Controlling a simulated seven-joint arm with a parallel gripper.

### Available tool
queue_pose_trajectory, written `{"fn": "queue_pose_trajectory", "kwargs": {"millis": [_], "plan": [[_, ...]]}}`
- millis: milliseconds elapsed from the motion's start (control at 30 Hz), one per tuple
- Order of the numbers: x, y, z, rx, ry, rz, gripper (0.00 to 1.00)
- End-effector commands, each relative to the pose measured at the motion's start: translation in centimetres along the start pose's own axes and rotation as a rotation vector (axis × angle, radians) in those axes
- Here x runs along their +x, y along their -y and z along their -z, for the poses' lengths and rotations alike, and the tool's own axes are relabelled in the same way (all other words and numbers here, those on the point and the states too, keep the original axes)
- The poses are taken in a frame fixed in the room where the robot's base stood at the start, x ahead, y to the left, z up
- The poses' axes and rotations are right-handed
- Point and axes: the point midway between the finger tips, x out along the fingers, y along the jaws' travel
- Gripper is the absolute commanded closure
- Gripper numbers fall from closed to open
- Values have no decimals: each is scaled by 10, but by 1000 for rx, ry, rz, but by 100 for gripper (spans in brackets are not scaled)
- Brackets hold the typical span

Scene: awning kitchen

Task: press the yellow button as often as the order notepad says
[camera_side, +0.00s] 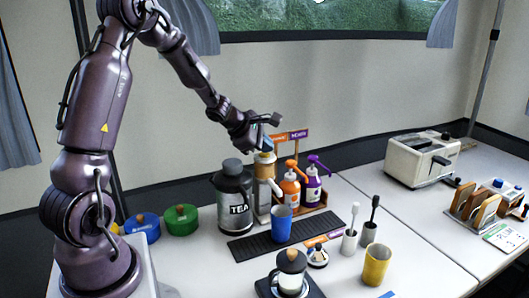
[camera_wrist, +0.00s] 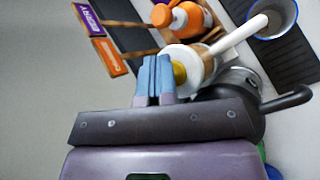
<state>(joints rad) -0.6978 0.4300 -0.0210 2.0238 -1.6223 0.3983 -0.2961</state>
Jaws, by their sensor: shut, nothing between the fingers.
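My gripper (camera_side: 272,121) is shut and empty, above the white dispenser with a tan top (camera_side: 264,160). In the wrist view its blue fingertips (camera_wrist: 154,68) are together, beside a round yellow part (camera_wrist: 179,73) on top of the white dispenser (camera_wrist: 196,66). This yellow part looks like the yellow button and is partly hidden by the fingers. I cannot tell whether they touch. A white and green card (camera_side: 503,237), perhaps the order notepad, lies at the far right of the side view; its writing is too small to read.
Orange (camera_side: 290,188) and purple (camera_side: 312,186) pump bottles stand right of the dispenser, under a small sign. A TEA canister (camera_side: 234,190) is on its left. A blue cup (camera_side: 281,226) stands in front on a black tray (camera_side: 248,247). A toaster (camera_side: 420,160) stands further right.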

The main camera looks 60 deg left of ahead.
Motion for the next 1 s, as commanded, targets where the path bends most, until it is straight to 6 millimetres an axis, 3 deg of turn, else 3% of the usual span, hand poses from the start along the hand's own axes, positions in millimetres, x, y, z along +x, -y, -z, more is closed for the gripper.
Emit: {"fn": "queue_pose_trajectory", "kwargs": {"millis": [1000], "plan": [[-22, -16, -16, 4, 3, -2, 100]]}}
